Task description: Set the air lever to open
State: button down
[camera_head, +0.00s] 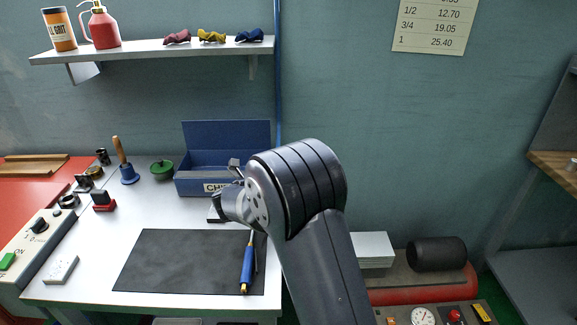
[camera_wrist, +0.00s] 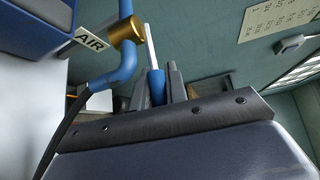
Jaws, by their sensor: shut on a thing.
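The air lever is a pale flat bar (camera_wrist: 150,45) with a blue grip (camera_wrist: 157,88) in the wrist view. It hangs beside a brass valve body (camera_wrist: 125,30) on a blue pipe (camera_wrist: 127,8) with a white AIR label (camera_wrist: 90,42). In the picture the bar runs roughly in line with the pipe's upper stretch. My gripper (camera_wrist: 158,75) is shut on the blue grip, one dark finger on each side. In the head view the blue pipe (camera_head: 278,70) runs down the wall, and my arm hides the valve and lever.
A blue open box (camera_head: 225,135) stands on the white bench left of my arm. A blue-handled tool (camera_head: 247,265) lies on a dark mat (camera_head: 165,260). A shelf (camera_head: 150,50) is above. A compressor with a gauge (camera_head: 422,316) stands low at right.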

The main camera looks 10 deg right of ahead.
jog(key=shift+a+m+g+h, duration=0.45)
jog(key=shift+m+g+h, duration=0.35)
jog(key=shift+m+g, duration=0.15)
jog(key=shift+s, duration=0.1)
jog(key=c, duration=1.4)
grip_release()
jog(key=b+v, duration=0.1)
jog(key=v, duration=0.9)
jog(key=shift+a, duration=0.35)
jog(key=shift+s+r, duration=0.1)
